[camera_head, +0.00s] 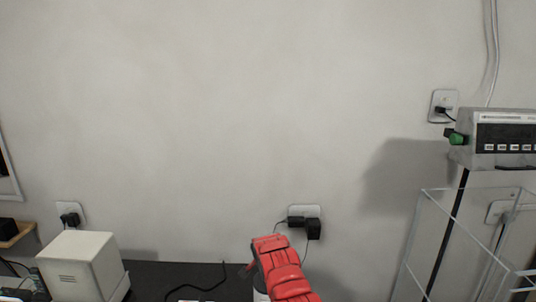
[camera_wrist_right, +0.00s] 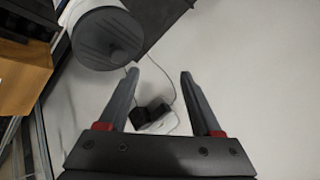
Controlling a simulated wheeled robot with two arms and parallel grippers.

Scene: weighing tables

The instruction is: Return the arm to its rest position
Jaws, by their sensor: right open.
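My right gripper (camera_wrist_right: 160,76) shows in the right wrist view with its two dark fingers spread apart and nothing between the tips. Beyond the fingers is the pale wall with an outlet holding black plugs (camera_wrist_right: 154,116). In the head view a red segmented part (camera_head: 283,268), which looks like my own right arm, rises from the bottom edge in front of the dark table. Its fingers cannot be made out there. My left gripper is in neither view.
A white box-shaped device (camera_head: 78,266) stands at lower left on the dark table (camera_head: 150,280). A grey instrument (camera_head: 490,138) and a clear-walled frame (camera_head: 424,245) are at right. A dark-ended cylinder (camera_wrist_right: 106,38) lies near the left finger in the wrist view.

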